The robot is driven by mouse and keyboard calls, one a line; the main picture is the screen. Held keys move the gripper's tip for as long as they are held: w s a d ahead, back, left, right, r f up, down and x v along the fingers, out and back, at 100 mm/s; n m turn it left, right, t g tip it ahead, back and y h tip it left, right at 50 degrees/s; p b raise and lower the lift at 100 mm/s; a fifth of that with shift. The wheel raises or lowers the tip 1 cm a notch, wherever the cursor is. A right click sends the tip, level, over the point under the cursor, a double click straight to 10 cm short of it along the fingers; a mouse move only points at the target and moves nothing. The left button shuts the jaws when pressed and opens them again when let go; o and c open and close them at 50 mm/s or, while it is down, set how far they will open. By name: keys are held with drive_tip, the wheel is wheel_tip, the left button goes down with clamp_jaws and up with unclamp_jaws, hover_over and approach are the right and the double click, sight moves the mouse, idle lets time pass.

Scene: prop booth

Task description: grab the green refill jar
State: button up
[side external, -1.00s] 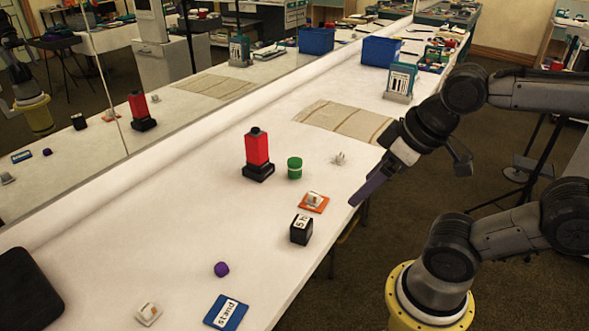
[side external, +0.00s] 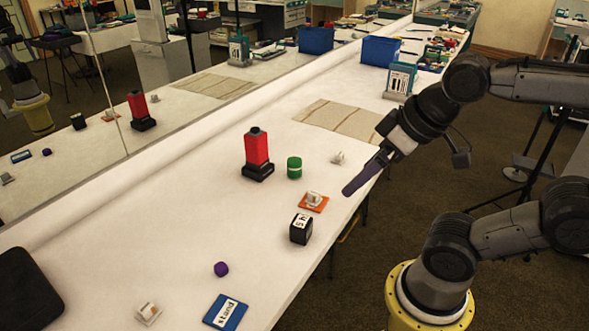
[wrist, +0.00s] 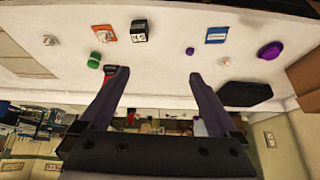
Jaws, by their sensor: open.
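The green refill jar (side external: 294,168) stands upright on the white table, just right of a red tower on a black base (side external: 257,152). The jar also shows in the wrist view (wrist: 94,60), left of the left fingertip. My gripper (side external: 347,190) is in the air to the right of the jar, apart from it, near the table's right edge. In the wrist view its two purple fingers (wrist: 158,75) are spread with nothing between them. The left finger partly hides the red tower.
Near the jar are an orange card with a small white object (side external: 313,201), a black labelled cube (side external: 300,229) and a small white item (side external: 338,158). A purple ball (side external: 221,269) and a blue card (side external: 226,313) lie nearer. A mirror (side external: 100,120) lines the table's left side.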

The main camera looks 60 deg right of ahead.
drive_tip(key=w+d+r+m, duration=0.25)
drive_tip(key=w+r, duration=0.45)
drive_tip(key=w, duration=0.4)
drive_tip(key=m+g+h, duration=0.1)
drive_tip(key=m+g, duration=0.4)
hover_over(295, 161)
wheel_tip(295, 161, down, 23)
drive_tip(key=f, duration=1.3)
drive_tip(key=shift+w+d, duration=0.2)
drive_tip(key=shift+r, duration=0.1)
drive_tip(key=c, duration=1.5)
drive_tip(key=shift+c, duration=0.2)
